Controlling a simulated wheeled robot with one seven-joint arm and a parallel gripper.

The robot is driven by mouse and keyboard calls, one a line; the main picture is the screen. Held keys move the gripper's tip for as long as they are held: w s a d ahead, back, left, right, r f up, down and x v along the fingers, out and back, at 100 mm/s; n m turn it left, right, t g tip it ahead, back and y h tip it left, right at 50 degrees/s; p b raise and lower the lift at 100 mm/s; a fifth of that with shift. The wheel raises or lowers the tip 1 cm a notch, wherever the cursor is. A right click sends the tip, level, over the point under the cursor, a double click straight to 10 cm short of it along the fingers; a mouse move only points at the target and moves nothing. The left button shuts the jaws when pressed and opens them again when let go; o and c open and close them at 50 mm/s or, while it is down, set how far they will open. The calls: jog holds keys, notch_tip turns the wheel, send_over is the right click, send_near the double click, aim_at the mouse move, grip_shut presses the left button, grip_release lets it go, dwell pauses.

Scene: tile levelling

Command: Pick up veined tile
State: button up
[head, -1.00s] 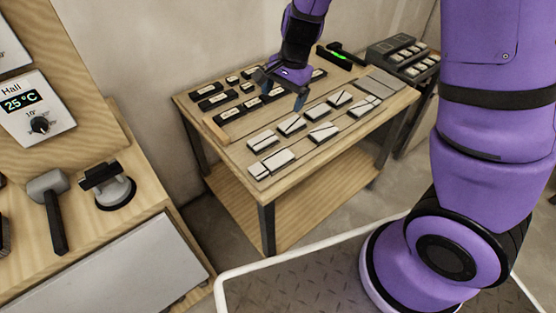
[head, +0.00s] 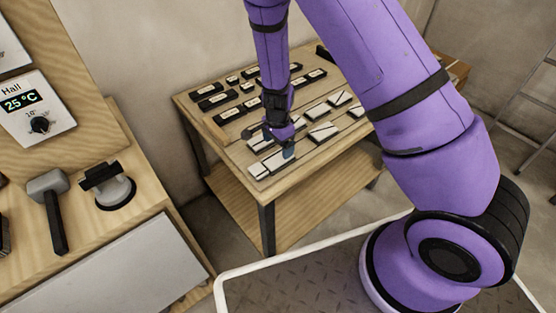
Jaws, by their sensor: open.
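Several pale tiles with dark vein lines lie on dark pads on the wooden table; which one the task names I cannot tell. One veined tile (head: 323,131) lies right of my gripper, and another (head: 317,111) lies behind it. My gripper (head: 279,144) is open, pointing down low over the near-left tiles. Whether the fingers touch a tile is not clear. A tile behind the wrist is mostly hidden.
The wooden table (head: 225,160) also holds rows of dark labelled blocks (head: 211,101) at the back left. My arm covers its right side. A workbench at left carries a mallet (head: 52,205) and a suction-cup tool (head: 110,188). A ladder (head: 530,95) stands at far right.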

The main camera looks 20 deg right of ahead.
aim_at(278, 158)
jog(key=shift+s+f, duration=0.2)
jog(key=shift+f, duration=2.8)
jog(key=c, duration=1)
jog(key=shift+r, duration=0.1)
jog(key=shift+c, duration=0.2)
